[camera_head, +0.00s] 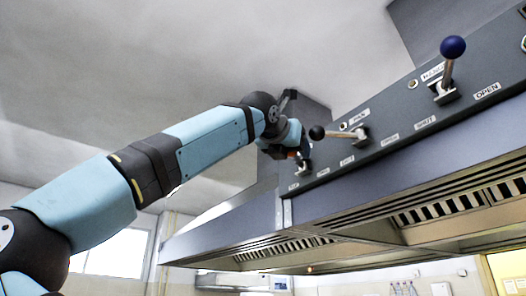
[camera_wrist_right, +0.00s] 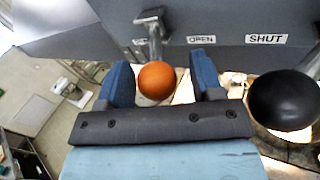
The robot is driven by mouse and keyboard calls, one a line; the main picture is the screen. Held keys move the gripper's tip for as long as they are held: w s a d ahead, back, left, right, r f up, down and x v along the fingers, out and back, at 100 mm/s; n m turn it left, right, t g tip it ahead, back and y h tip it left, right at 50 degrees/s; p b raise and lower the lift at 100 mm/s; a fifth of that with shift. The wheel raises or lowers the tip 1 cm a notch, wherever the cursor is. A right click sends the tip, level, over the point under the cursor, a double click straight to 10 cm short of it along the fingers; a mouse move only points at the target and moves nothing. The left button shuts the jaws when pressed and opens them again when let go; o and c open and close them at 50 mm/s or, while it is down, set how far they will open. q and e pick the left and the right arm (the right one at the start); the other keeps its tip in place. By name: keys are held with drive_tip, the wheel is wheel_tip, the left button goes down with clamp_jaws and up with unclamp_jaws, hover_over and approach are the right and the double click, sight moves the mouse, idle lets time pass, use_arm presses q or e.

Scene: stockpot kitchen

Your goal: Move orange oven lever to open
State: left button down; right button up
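The orange lever's round knob (camera_wrist_right: 156,80) sits between the two blue fingers of my right gripper (camera_wrist_right: 163,84) in the right wrist view. The fingers are open, with a clear gap on the right and the left finger close to the knob. The lever's metal stem (camera_wrist_right: 154,42) rises to its mount on the grey panel. In the head view my right gripper (camera_head: 293,150) is at the panel's far left end. It mostly hides the orange knob there; the lever's mount (camera_head: 304,168) shows below. My left gripper is not in view.
A black-knobbed lever (camera_head: 317,132) is close to the right of my gripper; its knob also shows large in the right wrist view (camera_wrist_right: 285,100). A blue-knobbed lever (camera_head: 453,47) is farther right. OPEN (camera_wrist_right: 201,39) and SHUT (camera_wrist_right: 266,38) labels mark the panel above the hood (camera_head: 230,225).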

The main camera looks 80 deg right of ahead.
drive_tip(key=shift+s, duration=0.15)
drive_tip(key=shift+w+a+f, duration=0.1)
drive_tip(key=shift+w+a, duration=0.3)
drive_tip(key=shift+a, duration=0.05)
drive_tip(key=b+v, duration=0.2)
drive_tip(key=v, duration=1)
drive_tip(key=shift+s+a, duration=0.15)
drive_tip(key=shift+a, duration=0.25)
